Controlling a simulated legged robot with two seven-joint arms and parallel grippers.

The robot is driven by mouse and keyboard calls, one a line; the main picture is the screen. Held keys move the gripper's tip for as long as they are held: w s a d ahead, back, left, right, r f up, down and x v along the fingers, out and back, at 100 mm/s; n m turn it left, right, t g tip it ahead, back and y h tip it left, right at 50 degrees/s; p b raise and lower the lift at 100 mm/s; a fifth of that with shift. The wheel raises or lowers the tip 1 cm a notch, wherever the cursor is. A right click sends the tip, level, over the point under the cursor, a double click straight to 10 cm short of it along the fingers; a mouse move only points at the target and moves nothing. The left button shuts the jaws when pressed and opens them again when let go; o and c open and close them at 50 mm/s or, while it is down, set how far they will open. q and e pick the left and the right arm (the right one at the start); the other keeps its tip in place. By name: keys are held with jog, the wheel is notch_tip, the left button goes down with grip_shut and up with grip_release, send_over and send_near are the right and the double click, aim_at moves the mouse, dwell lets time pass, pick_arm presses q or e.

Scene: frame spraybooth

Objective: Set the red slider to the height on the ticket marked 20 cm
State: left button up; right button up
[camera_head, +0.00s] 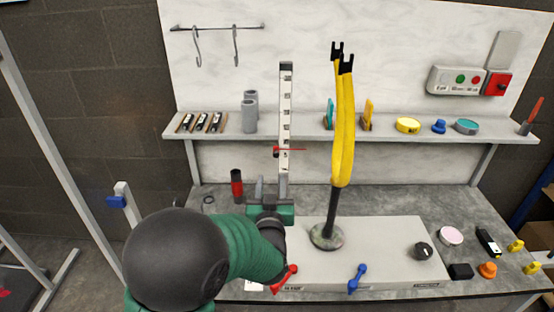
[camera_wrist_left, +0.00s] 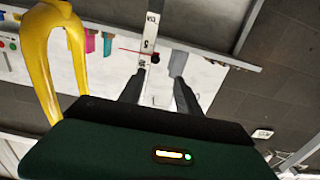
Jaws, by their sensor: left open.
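The upright white scale (camera_head: 286,105) with dark marks stands in front of the shelf. The red slider (camera_head: 290,149) crosses it at about the shelf's height, low on its visible length. My left gripper (camera_head: 271,182) is open and empty, its fingers pointing up just below the slider. In the left wrist view, my open fingers (camera_wrist_left: 160,75) point toward the scale (camera_wrist_left: 150,25), and the slider's thin red pointer (camera_wrist_left: 137,51) shows just beyond the tips. The fingers look apart from the slider.
A yellow forked stand (camera_head: 342,140) rises close to the right of the scale. A red-and-black cylinder (camera_head: 237,186) stands left of my fingers. Red (camera_head: 285,277) and blue (camera_head: 357,278) handles are at the pale box's front. Grey cylinders (camera_head: 249,115) and small items line the shelf.

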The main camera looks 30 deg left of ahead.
pick_arm(q)
send_near(276, 155)
jog(key=w+a, duration=0.2)
jog(key=w, duration=0.2)
jog(key=w+a, duration=0.1)
jog(key=w, duration=0.1)
jog(key=shift+w+a+r+b, duration=0.1)
jog(key=shift+w+a+b, duration=0.1)
jog(key=shift+w+b, duration=0.15)
jog(key=shift+w+a, duration=0.15)
jog(key=shift+a, duration=0.2)
jog(key=shift+a+f, duration=0.2)
jog(key=shift+a, duration=0.2)
jog(key=shift+d+r, duration=0.1)
jog(key=shift+d, duration=0.3)
grip_shut()
pick_arm(e)
jog(key=shift+w+d+f, duration=0.15)
jog(key=shift+d+f, duration=0.1)
jog(key=shift+f, duration=0.25)
pick_arm(q)
jog(key=shift+a, duration=0.15)
